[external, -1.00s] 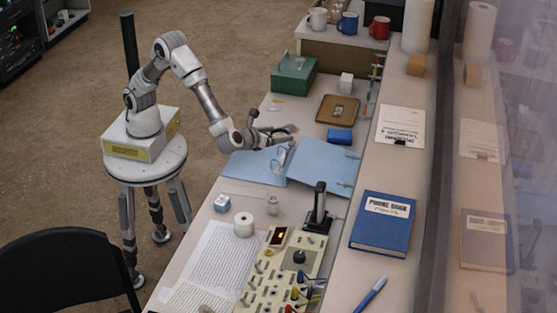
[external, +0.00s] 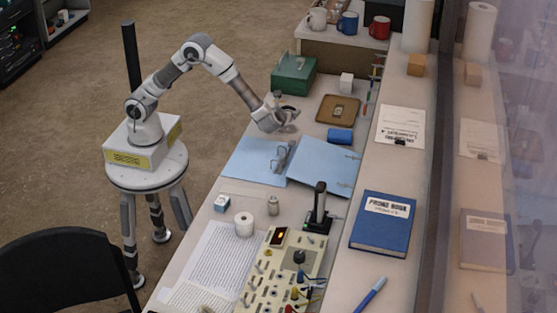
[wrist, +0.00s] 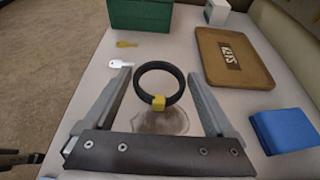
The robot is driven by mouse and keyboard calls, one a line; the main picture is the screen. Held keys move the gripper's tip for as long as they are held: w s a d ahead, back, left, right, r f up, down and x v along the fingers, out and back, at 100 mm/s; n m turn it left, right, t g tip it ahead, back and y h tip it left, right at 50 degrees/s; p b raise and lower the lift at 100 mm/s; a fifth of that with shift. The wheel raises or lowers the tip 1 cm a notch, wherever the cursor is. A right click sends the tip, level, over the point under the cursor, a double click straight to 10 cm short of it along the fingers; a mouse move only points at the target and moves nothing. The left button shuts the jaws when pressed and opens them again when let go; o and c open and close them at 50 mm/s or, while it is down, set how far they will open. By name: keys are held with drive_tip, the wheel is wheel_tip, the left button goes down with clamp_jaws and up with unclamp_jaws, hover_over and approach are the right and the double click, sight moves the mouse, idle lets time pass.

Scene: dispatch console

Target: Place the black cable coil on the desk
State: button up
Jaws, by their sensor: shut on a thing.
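The black cable coil (wrist: 147,71), a ring with a yellow tie (wrist: 158,102), is between the fingers of my gripper (wrist: 160,74) in the wrist view. My gripper is shut on it. In the external view my gripper (external: 286,108) is over the desk (external: 304,102), beyond the open blue binder (external: 259,160). The coil shows there only as a small dark shape at the fingers. A brownish, shadow-like round patch shows on the desk below the coil in the wrist view. The exact height above the desk is hard to tell.
A green box (wrist: 140,14), a key (wrist: 121,64) and a yellow tag (wrist: 127,44) lie ahead and left. A brown tray (wrist: 235,58) and a blue block (wrist: 285,130) are on the right. A white box (wrist: 217,12) stands at the back. Bare desk surrounds the coil.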

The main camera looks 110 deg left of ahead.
sight(288, 126)
drive_tip(key=shift+w+a+f, duration=0.1)
drive_tip(key=shift+a+f, duration=0.35)
drive_tip(key=shift+a, duration=0.15)
drive_tip(key=shift+f+b, duration=0.95)
drive_tip(key=shift+f, duration=0.9)
drive_tip(key=shift+f, duration=0.2)
drive_tip(key=o, duration=1)
